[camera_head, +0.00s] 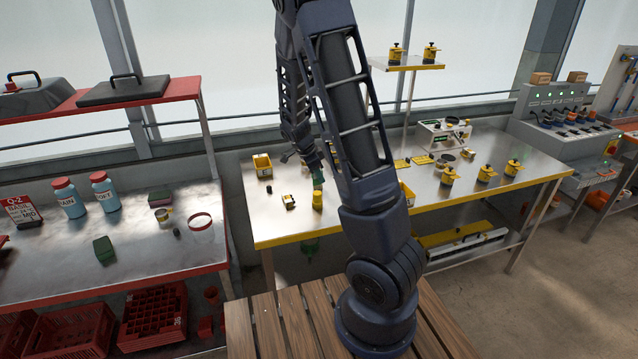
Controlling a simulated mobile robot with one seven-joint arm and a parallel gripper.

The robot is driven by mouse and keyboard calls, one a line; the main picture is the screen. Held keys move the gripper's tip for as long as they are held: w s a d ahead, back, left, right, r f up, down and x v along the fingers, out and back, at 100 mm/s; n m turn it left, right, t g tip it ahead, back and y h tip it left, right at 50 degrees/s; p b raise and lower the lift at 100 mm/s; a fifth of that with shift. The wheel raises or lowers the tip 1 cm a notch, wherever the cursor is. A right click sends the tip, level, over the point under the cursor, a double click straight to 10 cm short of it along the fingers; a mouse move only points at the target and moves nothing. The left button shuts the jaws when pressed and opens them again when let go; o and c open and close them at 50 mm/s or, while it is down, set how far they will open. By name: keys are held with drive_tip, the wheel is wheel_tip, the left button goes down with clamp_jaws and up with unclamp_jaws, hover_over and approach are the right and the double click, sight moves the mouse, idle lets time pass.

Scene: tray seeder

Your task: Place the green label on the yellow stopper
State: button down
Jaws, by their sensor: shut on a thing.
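My gripper (313,163) points down over the steel table with the yellow edge, left of my arm's lower links. It is shut on a small green thing, which I take to be the green label (319,176). A yellow stopper (318,200) stands upright on the table directly below it in the picture. The green label and the stopper look very close; I cannot tell whether they touch. The fingertips are small and partly hidden here.
A yellow bin (262,165), a small dark piece (269,189) and a yellow-and-white item (289,201) are left of the stopper. Another yellow bin (407,195) is partly behind my arm. Several yellow-and-black items, including one (449,175), stand farther right.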

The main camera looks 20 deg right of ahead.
drive_tip(key=shift+f, duration=1.6)
drive_tip(key=shift+f, duration=0.15)
drive_tip(key=c, duration=1.3)
unclamp_jaws()
drive_tip(key=shift+c, duration=0.2)
drive_tip(key=v, duration=1.2)
drive_tip(key=s+d+r+n+t+y, duration=0.1)
drive_tip(key=s+r+n, duration=0.5)
drive_tip(key=s, duration=0.3)
drive_tip(key=s+d+r+n+t+y, duration=0.1)
drive_tip(key=s+r+n+t+y, duration=0.1)
drive_tip(key=s+r+n, duration=0.4)
drive_tip(key=s+d+r+n+t+y, duration=0.1)
drive_tip(key=s+r+n, duration=0.5)
drive_tip(key=s, duration=0.6)
drive_tip(key=shift+t+y, duration=0.3)
